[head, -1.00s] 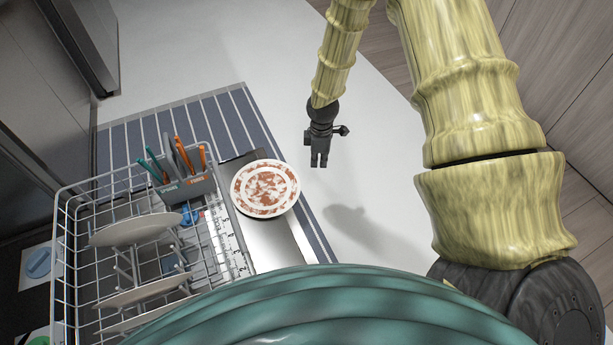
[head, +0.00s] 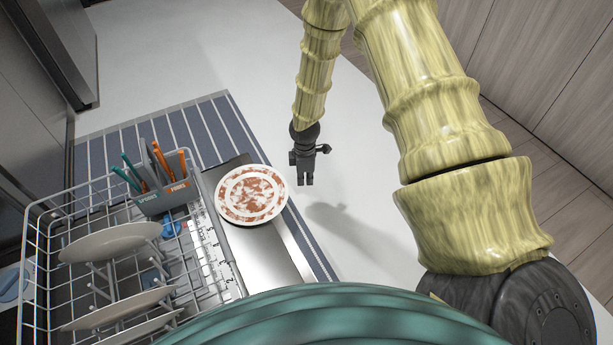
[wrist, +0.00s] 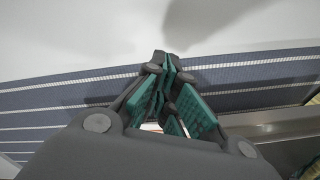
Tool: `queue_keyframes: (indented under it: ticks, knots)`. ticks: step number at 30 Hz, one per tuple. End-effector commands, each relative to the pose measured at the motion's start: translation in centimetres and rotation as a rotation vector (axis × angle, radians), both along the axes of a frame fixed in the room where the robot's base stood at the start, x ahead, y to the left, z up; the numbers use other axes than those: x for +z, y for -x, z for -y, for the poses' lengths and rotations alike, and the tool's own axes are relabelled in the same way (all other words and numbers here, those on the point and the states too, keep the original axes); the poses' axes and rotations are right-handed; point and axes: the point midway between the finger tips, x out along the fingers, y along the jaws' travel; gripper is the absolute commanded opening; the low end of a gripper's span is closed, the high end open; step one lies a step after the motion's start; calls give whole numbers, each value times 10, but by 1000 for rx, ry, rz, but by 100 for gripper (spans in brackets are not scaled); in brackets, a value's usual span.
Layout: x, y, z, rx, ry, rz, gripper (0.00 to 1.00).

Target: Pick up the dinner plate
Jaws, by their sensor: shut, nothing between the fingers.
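A round plate (head: 251,195) with a white and red-brown pattern lies on the open dishwasher door in the head view. Pale plates (head: 110,243) stand tilted in the dish rack at the left.
The wire dish rack (head: 40,208) stands left of the plate, with a cutlery basket (head: 163,200) holding several utensils. The metal door (head: 262,255) lies over the striped runner (head: 215,125).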

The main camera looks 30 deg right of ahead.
Motion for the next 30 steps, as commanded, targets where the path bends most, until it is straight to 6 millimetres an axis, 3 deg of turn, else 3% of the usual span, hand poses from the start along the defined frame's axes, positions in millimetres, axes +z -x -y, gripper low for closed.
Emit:
queue_keyframes:
  ticks: [9, 30]
  knots:
    - [1, -15, -28, 1, 0, 4, 0]
    - [7, -22, -40, 2, 1, 3, 0]
